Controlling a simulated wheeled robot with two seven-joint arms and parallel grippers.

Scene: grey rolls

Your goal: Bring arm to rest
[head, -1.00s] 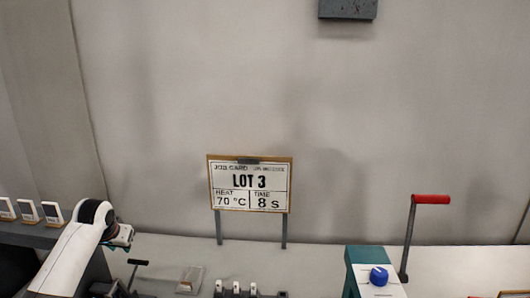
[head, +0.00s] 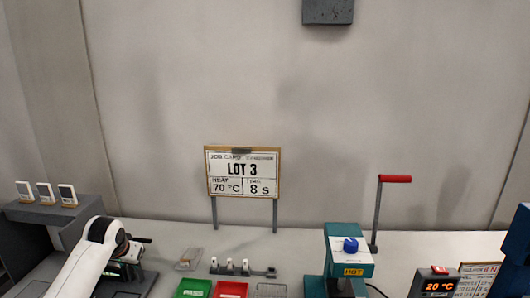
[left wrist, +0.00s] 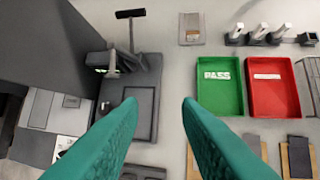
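My left arm comes in from the lower left in the head view and bends down over the bench. Its gripper is mostly hidden there behind the arm. In the left wrist view my left gripper (left wrist: 160,101) is open, with two teal fingers wide apart and nothing between them. It points down over the bench, between a dark grey device with a T-shaped handle (left wrist: 147,84) and a green tray marked PASS (left wrist: 220,98). My right gripper is not in view.
A red tray (left wrist: 273,100) stands beside the green one. A display (head: 439,287) reads 20 °C. A LOT 3 job card (head: 242,171) stands at the back. A grey shelf (head: 45,214) is at left.

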